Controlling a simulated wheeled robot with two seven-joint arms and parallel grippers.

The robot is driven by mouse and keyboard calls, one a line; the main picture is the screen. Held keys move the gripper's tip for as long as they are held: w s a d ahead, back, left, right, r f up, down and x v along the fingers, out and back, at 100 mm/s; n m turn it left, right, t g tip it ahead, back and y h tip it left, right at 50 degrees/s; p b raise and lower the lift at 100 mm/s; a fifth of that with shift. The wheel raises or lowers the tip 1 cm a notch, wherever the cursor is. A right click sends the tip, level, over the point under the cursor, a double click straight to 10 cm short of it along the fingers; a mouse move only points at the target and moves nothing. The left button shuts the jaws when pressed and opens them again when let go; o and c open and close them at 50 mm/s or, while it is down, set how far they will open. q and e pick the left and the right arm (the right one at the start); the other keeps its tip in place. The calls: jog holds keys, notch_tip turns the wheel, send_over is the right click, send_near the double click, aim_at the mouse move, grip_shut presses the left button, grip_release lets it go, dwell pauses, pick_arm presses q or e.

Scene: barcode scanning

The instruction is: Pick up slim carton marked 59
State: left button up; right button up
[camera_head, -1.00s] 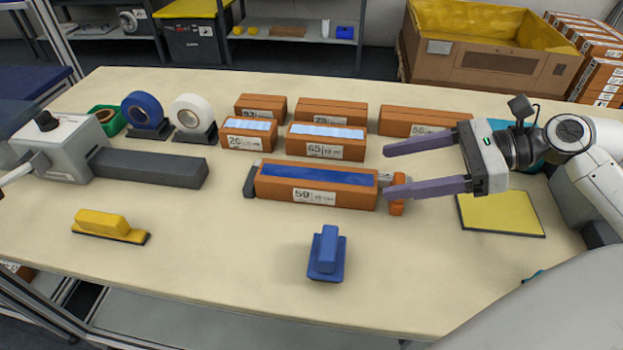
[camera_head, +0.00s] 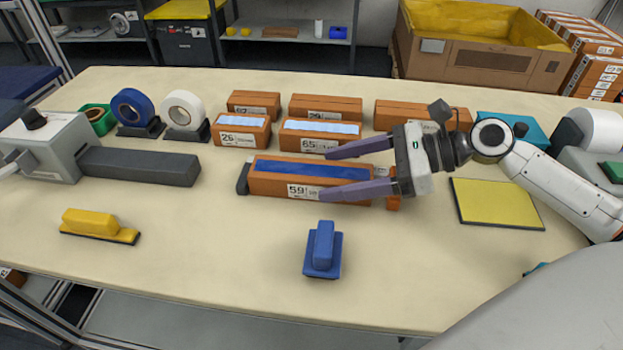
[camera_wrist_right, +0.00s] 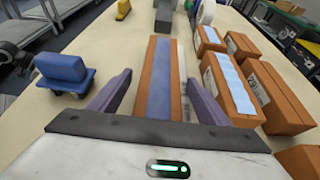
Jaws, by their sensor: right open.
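The slim carton marked 59 (camera_head: 268,184) is a long orange box with a blue top strip, lying across the middle of the table. It also shows in the right wrist view (camera_wrist_right: 158,95), running away between the fingers. My right gripper (camera_head: 326,174) is open, with its purple fingers reaching left over the carton's right half, one on the near side and one on the far side. The near finger hides part of the carton's front and label. In the wrist view a gap shows between the carton and each finger. My left gripper is out of view.
Carton 65 (camera_head: 318,143) and carton 26 (camera_head: 238,137) stand close behind, with more orange cartons behind them. A blue block-handled tool (camera_head: 323,250) stands in front. A grey device (camera_head: 60,150) with a dark bar is at left.

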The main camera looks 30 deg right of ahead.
jog(key=shift+c, duration=0.4)
grip_shut()
jog(key=shift+r, duration=0.1)
jog(key=shift+r, duration=0.1)
